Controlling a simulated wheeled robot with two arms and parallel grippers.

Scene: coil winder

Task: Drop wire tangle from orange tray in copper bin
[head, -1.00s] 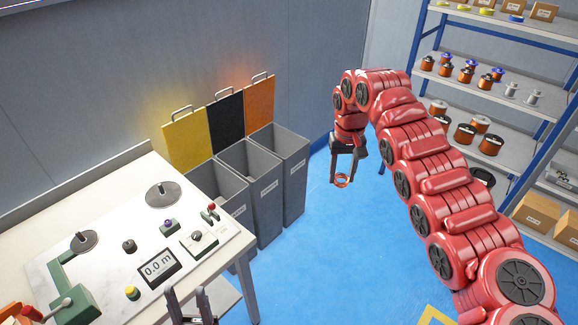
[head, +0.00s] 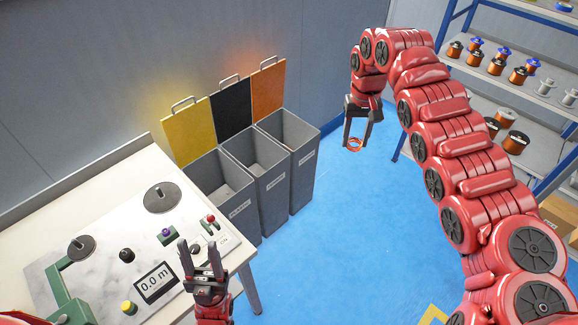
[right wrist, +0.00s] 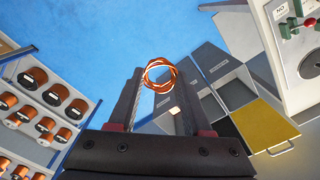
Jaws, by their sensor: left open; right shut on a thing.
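The wire tangle (head: 354,145) is a small loose ring of copper wire. My right gripper (head: 357,142) is shut on it and holds it in the air to the right of the bins; the tangle also shows between the fingers in the right wrist view (right wrist: 160,75). The copper bin (head: 303,152) is the grey bin with the raised orange lid (head: 268,89), rightmost of the three in the head view. Its opening faces up and the gripper is apart from it. My left gripper (head: 200,247) is open and empty over the bench's front edge. The orange tray is not seen.
Two more grey bins, with black (head: 231,108) and yellow (head: 189,133) lids raised, stand left of the copper bin. The bench (head: 100,185) with the winder is at left. A shelf of spools (head: 500,80) stands at right. Blue floor (head: 350,230) is clear between.

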